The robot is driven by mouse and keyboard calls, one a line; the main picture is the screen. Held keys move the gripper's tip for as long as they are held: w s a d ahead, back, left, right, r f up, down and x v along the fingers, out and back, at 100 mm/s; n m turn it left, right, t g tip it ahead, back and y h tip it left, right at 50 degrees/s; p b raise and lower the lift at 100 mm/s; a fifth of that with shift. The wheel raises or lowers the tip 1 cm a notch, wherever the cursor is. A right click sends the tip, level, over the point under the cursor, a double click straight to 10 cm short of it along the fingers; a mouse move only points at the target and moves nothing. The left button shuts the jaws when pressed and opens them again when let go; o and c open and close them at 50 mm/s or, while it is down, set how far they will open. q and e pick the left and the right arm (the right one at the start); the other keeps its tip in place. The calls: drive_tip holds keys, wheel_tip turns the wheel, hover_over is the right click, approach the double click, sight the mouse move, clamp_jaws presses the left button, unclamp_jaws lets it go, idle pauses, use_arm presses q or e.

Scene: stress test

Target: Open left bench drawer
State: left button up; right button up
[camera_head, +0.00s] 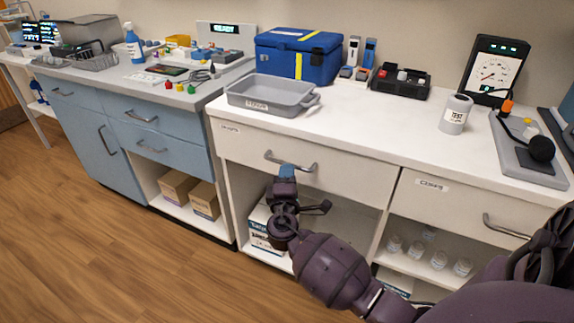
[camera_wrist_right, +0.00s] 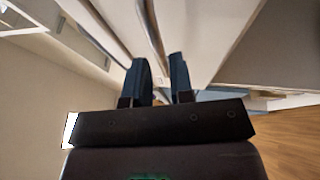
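The left drawer (camera_head: 245,149) of the white bench has a pale front that looks flush with the bench, so it appears closed. Its grey bar handle (camera_head: 308,168) runs across the upper middle of the front. My right gripper (camera_head: 287,170) is at the handle, its blue fingertips overlapping the bar in the head view. In the right wrist view the two dark fingers (camera_wrist_right: 160,75) stand apart, and the handle bar (camera_wrist_right: 152,30) runs toward the gap between them. Whether the fingers touch the bar cannot be told. My left gripper is out of view.
A grey tray (camera_head: 270,106) stands on the bench edge above the drawer. A second drawer (camera_head: 450,201) is to the right. Open shelves below hold boxes (camera_head: 262,222) and jars (camera_head: 439,260). Blue cabinets (camera_head: 120,155) stand to the left, with clear wooden floor (camera_head: 100,240) in front.

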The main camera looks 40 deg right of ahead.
drive_tip(key=shift+x, duration=1.95)
clamp_jaws()
